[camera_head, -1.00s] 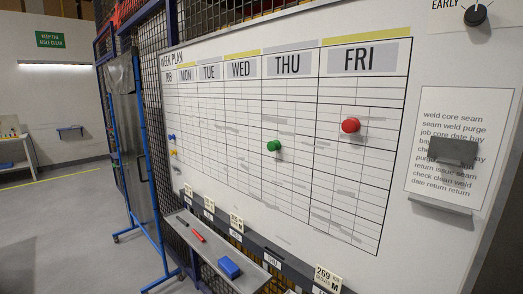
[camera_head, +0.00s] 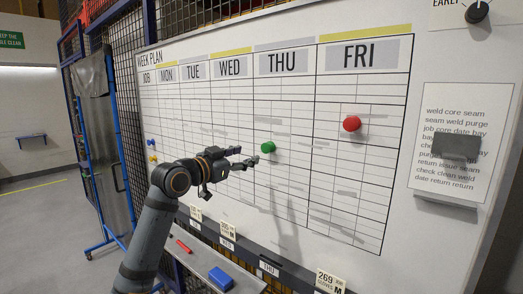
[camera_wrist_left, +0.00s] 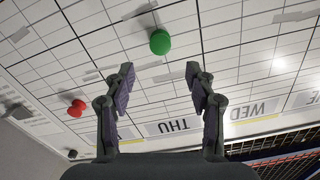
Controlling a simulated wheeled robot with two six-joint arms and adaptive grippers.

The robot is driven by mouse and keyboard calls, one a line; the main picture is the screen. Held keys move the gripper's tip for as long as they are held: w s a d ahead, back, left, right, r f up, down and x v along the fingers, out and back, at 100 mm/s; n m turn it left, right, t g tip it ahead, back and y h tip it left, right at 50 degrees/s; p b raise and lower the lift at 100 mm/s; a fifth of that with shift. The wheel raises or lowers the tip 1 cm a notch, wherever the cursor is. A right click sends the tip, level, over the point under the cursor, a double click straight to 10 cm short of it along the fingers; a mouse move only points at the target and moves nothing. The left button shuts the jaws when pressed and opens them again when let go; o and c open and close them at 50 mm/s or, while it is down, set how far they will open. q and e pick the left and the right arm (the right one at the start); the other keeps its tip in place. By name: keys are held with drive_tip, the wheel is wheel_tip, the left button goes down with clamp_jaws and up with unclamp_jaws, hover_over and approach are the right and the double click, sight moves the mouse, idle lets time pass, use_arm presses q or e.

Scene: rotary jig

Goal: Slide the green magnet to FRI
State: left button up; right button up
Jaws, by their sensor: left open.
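The green magnet (camera_head: 268,147) is on the whiteboard in the THU column. My left gripper (camera_head: 248,163) is just left of it in the head view, open and empty, its fingers pointing toward it. In the left wrist view the green magnet (camera_wrist_left: 160,42) lies beyond the gap between the two open fingertips (camera_wrist_left: 160,75), apart from both. The FRI column, under the FRI heading (camera_head: 358,57), is to the right and holds a red magnet (camera_head: 351,123). The red magnet also shows in the left wrist view (camera_wrist_left: 77,108). My right gripper is not in view.
The week plan whiteboard (camera_head: 290,215) fills the middle. A tray (camera_head: 245,284) below holds a red marker (camera_head: 183,246) and a blue eraser (camera_head: 220,278). Job cards (camera_head: 330,282) line the bottom edge. A printed sheet (camera_head: 455,180) with a grey clip is right of FRI.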

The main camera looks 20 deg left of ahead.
sight(265, 149)
use_arm(q)
drive_tip(key=p+x, duration=0.4)
drive_tip(key=x, duration=0.5)
drive_tip(key=shift+w, duration=0.1)
drive_tip(key=shift+w+d, duration=0.1)
drive_tip(key=shift+w, duration=0.05)
drive_tip(key=shift+f, duration=0.1)
drive_tip(key=c, duration=0.9)
clamp_jaws()
